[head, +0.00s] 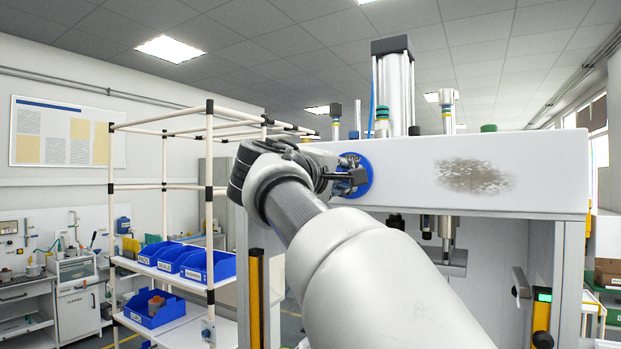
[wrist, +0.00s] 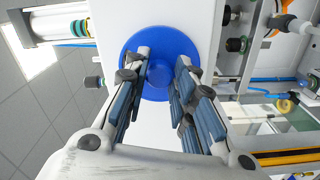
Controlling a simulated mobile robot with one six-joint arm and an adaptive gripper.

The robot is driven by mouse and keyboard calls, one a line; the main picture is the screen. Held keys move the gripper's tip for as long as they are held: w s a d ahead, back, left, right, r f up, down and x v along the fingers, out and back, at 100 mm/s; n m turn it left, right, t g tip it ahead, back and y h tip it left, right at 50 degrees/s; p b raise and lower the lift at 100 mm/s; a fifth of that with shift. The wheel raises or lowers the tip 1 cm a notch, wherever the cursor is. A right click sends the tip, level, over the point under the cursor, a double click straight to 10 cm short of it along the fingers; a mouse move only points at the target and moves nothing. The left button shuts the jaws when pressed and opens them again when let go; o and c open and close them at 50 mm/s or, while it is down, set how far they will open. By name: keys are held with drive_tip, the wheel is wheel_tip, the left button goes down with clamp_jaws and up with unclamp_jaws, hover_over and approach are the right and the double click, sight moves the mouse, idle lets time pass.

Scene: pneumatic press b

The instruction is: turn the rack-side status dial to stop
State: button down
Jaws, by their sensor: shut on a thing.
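The rack-side status dial is a round blue disc (head: 367,177) on the left end of the press's white beam (head: 540,165). It also shows in the wrist view (wrist: 160,38), behind my fingertips. My gripper (head: 350,178) reaches it from the left in the head view. In the wrist view, my two padded fingers (wrist: 166,76) stand on either side of the dial's middle and are shut on its blue grip.
A pale pipe rack (head: 209,200) with blue bins (head: 205,265) stands left of the press. A vertical cylinder (head: 393,90) rises above the beam, and a press ram (head: 446,245) hangs below it. My arm crosses in front of the press's left part.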

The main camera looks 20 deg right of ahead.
drive_tip(key=c, duration=1.3)
unclamp_jaws()
drive_tip(key=shift+c, duration=0.2)
drive_tip(key=v, duration=1.2)
